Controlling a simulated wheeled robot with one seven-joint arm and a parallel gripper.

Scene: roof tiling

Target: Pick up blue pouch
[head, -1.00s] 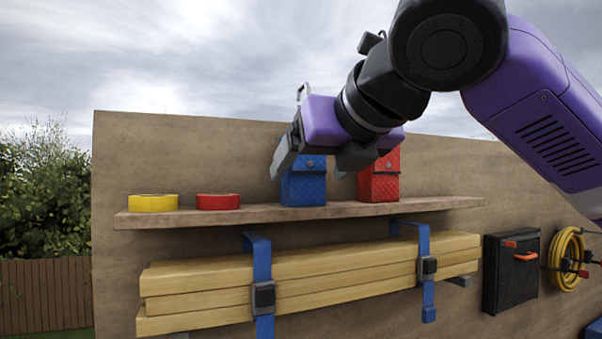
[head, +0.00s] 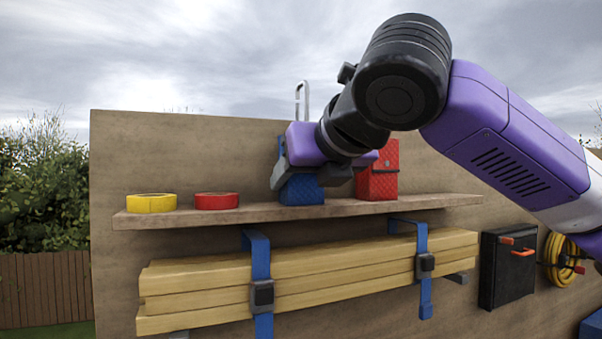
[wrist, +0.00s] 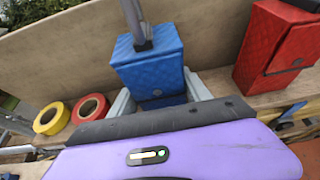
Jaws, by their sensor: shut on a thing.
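The blue pouch (head: 302,190) stands upright on the wooden shelf (head: 430,204), quilted and box-shaped. In the head view my gripper (head: 303,180) covers its upper front. The wrist view shows the blue pouch (wrist: 150,65) between the two grey fingers of my gripper (wrist: 158,100), one on each side. The gripper is shut on the pouch. The pouch's base seems to rest on the shelf; its lower front is partly hidden by the gripper body in the wrist view.
A red pouch (head: 378,172) stands close to the right. A yellow tape roll (head: 151,203) and a red tape roll (head: 217,201) lie to the left. The wooden wall (head: 200,140) rises behind. A grey metal hook (head: 302,98) shows above the gripper. Strapped planks (head: 340,278) hang below.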

